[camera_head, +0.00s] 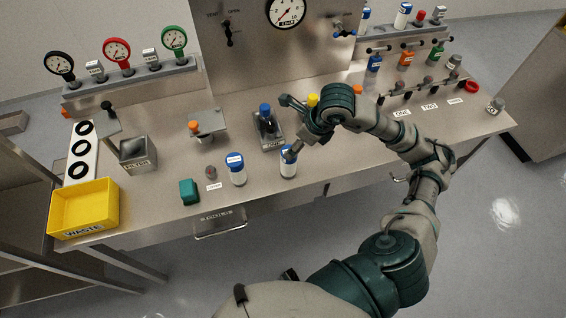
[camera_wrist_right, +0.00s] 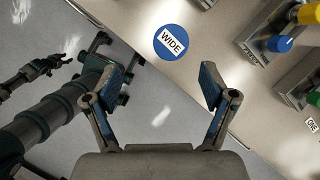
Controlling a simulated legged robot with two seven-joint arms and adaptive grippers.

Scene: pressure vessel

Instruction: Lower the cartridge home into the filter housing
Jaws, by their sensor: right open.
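The filter housing (camera_head: 138,153) is an open-topped square metal box, labelled FILTER, on the left of the bench. A white cylinder with a blue lid (camera_head: 288,162), probably the cartridge, stands upright near the front edge, below my right gripper (camera_head: 287,128). A similar cylinder (camera_head: 236,168) stands to its left. In the right wrist view, a round blue lid labelled WIDE (camera_wrist_right: 172,42) lies beyond the fingertips of my right gripper (camera_wrist_right: 168,84), which is open and empty. A dark gripper, probably my left (camera_wrist_right: 42,70), is over the floor; its jaws are unclear.
A yellow WASTE bin (camera_head: 84,210) stands at the left front corner. A teal block (camera_head: 189,191) lies near the front edge. Gauges and valves line the back.

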